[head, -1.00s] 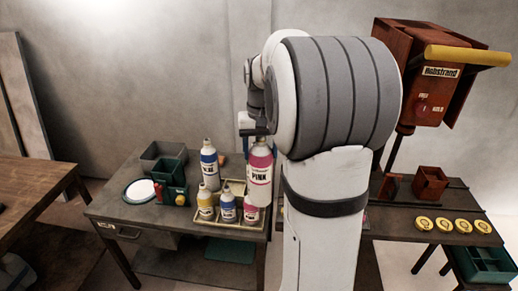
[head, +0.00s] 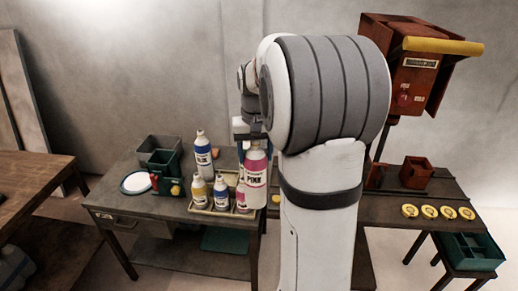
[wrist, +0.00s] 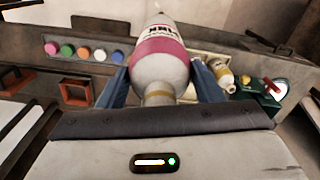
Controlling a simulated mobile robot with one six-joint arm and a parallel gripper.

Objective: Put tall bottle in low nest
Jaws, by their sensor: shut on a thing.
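My gripper (head: 249,143) has its blue fingers on either side of the neck of a large white bottle with a pink label (head: 255,172). In the wrist view the pink-labelled bottle (wrist: 158,55) fills the middle, between the fingers (wrist: 163,90). It hangs roughly upright at the right end of a shallow cream tray (head: 208,211). I cannot tell whether its base touches anything. A tall white bottle with a blue label (head: 202,158) stands at the tray's back left. No part is clearly marked as the low nest; the pink bottle hides the tray's right end.
Small bottles, yellow (head: 199,191) and blue (head: 220,193), stand along the tray's front. Grey (head: 158,146) and green (head: 165,178) bins and a round white-topped dish (head: 136,183) are to the left. My arm hides the bench's middle. Yellow discs (head: 429,211) lie at right.

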